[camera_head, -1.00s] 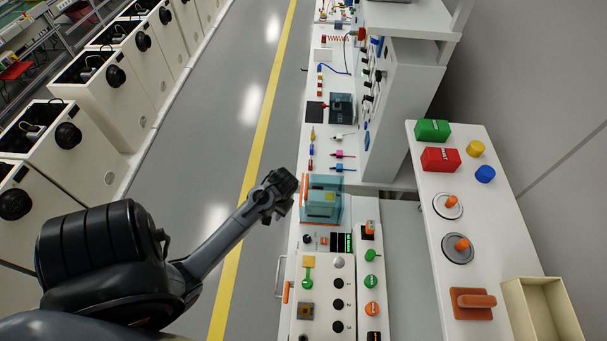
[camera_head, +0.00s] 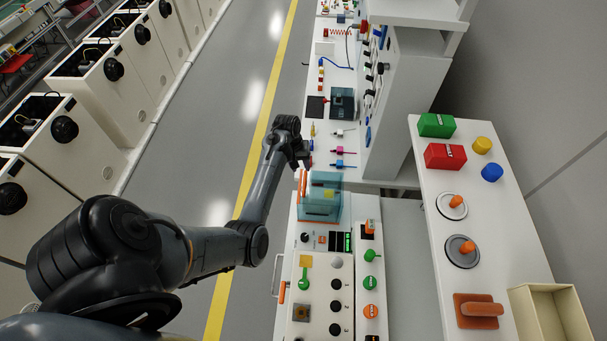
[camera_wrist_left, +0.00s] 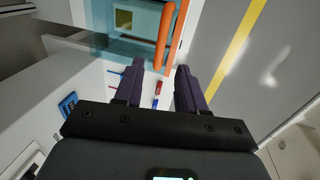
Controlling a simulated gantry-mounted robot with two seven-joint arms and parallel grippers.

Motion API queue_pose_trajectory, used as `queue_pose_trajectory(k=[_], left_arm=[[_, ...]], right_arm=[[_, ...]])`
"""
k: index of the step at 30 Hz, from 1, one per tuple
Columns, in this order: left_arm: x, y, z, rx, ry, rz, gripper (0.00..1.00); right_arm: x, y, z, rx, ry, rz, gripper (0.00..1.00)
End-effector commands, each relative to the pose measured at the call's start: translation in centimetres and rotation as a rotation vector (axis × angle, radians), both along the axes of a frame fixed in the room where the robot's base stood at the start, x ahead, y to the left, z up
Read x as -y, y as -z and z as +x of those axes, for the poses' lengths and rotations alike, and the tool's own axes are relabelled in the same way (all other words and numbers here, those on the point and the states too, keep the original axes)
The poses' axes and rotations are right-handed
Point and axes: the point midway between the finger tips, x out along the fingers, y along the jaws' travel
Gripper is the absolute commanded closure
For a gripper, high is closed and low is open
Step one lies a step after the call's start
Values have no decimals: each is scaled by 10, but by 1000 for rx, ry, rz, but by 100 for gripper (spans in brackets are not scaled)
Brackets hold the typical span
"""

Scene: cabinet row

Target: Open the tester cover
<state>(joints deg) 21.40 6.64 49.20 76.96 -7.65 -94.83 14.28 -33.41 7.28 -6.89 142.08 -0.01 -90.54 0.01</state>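The tester cover (camera_head: 333,202) is a see-through teal box on the white bench, with a yellow patch under it. It looks closed. An orange bar handle (camera_head: 302,182) runs along its left side. In the left wrist view the cover (camera_wrist_left: 107,40) is at the top, and the orange handle (camera_wrist_left: 164,36) lies just beyond the fingertips. My left gripper (camera_head: 303,157) is over the bench's left edge by the cover's far end. Its two dark fingers show apart and empty in the left wrist view (camera_wrist_left: 160,68). No contact with the handle shows. My right gripper is not seen.
A control panel with black knobs (camera_head: 336,284) and a green display (camera_head: 347,242) sits nearer than the cover. Small coloured parts lie beyond it, by a dark box (camera_head: 342,102). A shelf (camera_head: 487,217) with coloured blocks stands right.

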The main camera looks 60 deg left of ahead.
Motion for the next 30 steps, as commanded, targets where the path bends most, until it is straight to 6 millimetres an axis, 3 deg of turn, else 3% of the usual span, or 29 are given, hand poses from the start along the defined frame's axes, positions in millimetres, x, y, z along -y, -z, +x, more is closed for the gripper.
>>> queue_pose_trajectory(k=[6,12,25,30], left_arm=[[4,33,5,-1,-1,0,60],[6,54,8,-1,0,1,60],[7,61,10,1,0,2,60],[7,61,10,1,0,1,85]], right_arm=[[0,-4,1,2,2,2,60],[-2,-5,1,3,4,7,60],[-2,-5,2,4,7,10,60],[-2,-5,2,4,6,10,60]])
